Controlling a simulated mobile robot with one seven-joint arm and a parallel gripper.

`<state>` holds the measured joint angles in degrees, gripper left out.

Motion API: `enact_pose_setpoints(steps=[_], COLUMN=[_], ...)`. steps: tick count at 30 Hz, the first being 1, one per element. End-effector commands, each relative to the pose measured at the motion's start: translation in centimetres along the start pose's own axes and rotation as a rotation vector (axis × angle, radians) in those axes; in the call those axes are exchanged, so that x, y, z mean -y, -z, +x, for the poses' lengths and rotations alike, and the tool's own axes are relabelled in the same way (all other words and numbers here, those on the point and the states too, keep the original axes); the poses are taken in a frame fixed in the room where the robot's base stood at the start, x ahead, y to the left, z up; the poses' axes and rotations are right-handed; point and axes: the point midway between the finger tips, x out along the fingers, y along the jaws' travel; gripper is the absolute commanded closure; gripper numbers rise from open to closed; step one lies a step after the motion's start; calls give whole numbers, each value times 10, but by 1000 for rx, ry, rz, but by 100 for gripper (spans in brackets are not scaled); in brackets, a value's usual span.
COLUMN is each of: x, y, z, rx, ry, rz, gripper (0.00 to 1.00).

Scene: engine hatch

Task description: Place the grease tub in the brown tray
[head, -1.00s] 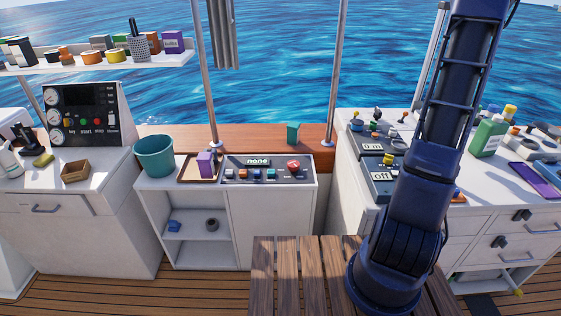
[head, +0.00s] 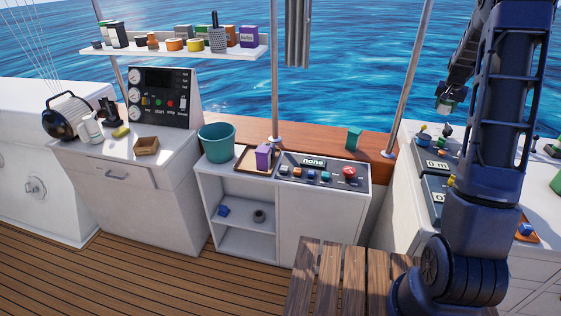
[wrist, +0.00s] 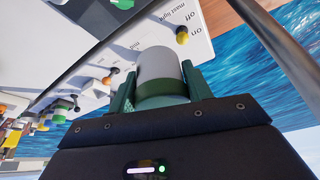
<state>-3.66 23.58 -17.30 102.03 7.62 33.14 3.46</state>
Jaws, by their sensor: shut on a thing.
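My gripper (wrist: 160,88) is shut on a pale grey cylindrical tub with a green band (wrist: 158,68), seen between its green fingers in the wrist view. In the head view my gripper (head: 445,106) is small, at the upper right above the right-hand counter, apart from it. The tub's label is not visible, so I cannot read that it is grease. A low brown tray (head: 244,159) lies on the middle cabinet, far to the left of my gripper. A purple box (head: 263,157) stands in its right part; its left part is bare.
A teal bucket (head: 217,143) stands left of the tray, and a control panel (head: 322,171) lies to its right. A small wooden box (head: 146,146) is on the left counter. A vertical pole (head: 274,75) rises behind the tray. A shelf (head: 185,50) holds several containers.

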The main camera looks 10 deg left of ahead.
Motion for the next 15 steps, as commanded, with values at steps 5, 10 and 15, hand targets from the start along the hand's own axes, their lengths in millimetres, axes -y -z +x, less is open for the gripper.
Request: enact_pose_setpoints(steps=[5,10,15], x=[60,113,166], y=[-9,-21,-36], z=[-4,-8,-15], rx=[0,0,1], ry=[23,42,61], rz=[-54,-102,-149], gripper=[76,76,76])
